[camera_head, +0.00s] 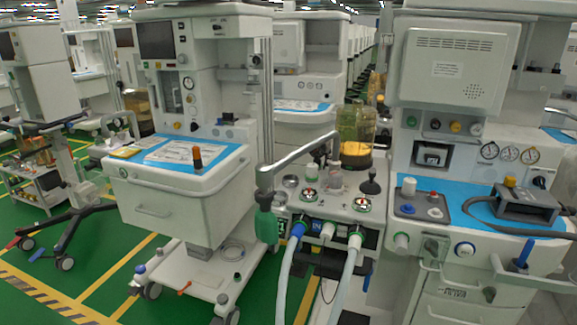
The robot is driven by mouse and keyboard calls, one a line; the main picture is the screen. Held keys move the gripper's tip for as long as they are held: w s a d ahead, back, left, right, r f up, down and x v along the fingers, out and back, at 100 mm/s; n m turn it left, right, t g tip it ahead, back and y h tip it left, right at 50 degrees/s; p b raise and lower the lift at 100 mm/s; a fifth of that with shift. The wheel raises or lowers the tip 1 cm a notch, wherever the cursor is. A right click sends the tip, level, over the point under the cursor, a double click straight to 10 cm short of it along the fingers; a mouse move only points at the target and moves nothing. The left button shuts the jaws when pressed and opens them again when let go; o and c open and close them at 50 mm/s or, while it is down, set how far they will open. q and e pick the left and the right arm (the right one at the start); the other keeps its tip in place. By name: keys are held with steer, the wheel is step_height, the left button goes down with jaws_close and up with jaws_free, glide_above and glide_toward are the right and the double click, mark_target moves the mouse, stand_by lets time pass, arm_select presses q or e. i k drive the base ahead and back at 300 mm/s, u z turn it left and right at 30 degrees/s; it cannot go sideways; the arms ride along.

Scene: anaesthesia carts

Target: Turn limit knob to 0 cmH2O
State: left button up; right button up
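The breathing unit (335,207) of the nearest anaesthesia machine is in the middle of the view. A black knob (371,182) stands upright behind the right one. I cannot tell for certain which part is the limit knob, and no cmH2O scale is readable. Neither of my grippers is in view, and nothing is seen touching the unit.
A grey bag arm (298,154) with a green bag (266,224) juts out at the unit's left. Two pale hoses (287,272) hang in front. A blue worktop (450,205) with a grey device (512,203) lies right. A white cart (180,205) stands left. Green floor shows between them.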

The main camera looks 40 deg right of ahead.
mark_target(335, 178)
steer(key=z, duration=0.45)
steer(key=i, duration=0.85)
steer(key=z, duration=0.8)
